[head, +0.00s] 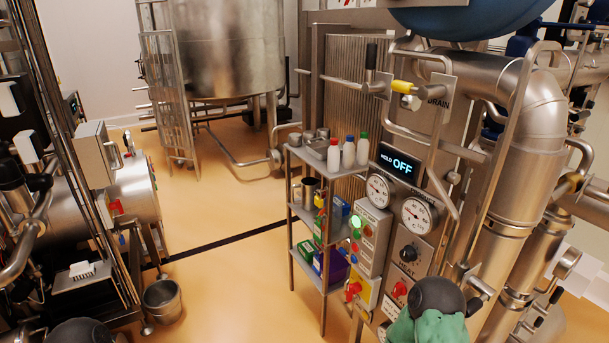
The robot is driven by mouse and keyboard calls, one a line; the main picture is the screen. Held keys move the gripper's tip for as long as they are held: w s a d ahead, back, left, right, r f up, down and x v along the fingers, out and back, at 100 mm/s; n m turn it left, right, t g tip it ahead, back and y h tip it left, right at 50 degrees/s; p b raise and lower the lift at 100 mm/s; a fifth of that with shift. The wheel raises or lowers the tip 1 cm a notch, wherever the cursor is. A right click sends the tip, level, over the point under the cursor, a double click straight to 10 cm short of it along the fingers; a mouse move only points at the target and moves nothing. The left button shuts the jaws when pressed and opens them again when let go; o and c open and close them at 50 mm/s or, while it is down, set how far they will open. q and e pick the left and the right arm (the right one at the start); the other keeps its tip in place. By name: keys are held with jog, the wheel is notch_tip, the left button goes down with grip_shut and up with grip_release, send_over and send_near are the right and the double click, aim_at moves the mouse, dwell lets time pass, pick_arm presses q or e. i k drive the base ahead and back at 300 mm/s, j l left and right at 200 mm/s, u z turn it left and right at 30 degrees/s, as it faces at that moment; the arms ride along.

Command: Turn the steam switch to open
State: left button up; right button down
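A control panel with gauges and knobs stands at the right of the head view. A black rotary knob (409,252) sits above the label HEAT, and a red knob (399,289) sits below it. No steam label is readable, so I cannot tell which control is the steam switch. A small display (398,163) reads HOLD OFF. A dark rounded part (437,293) and a green cloth-like thing (428,330) cover the panel's lower part. I see no fingertips of either gripper.
A shelf rack (322,240) with bottles and boxes stands left of the panel. Thick steel pipes (515,180) rise at the right, and handles and rods stick out above the panel. Machinery crowds the left edge.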

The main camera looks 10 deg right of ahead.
aim_at(400, 288)
jog(key=k+j+z, duration=0.1)
jog(key=z, duration=0.3)
jog(key=i+z, duration=0.1)
jog(key=z, duration=0.6)
jog(key=i+l, duration=0.05)
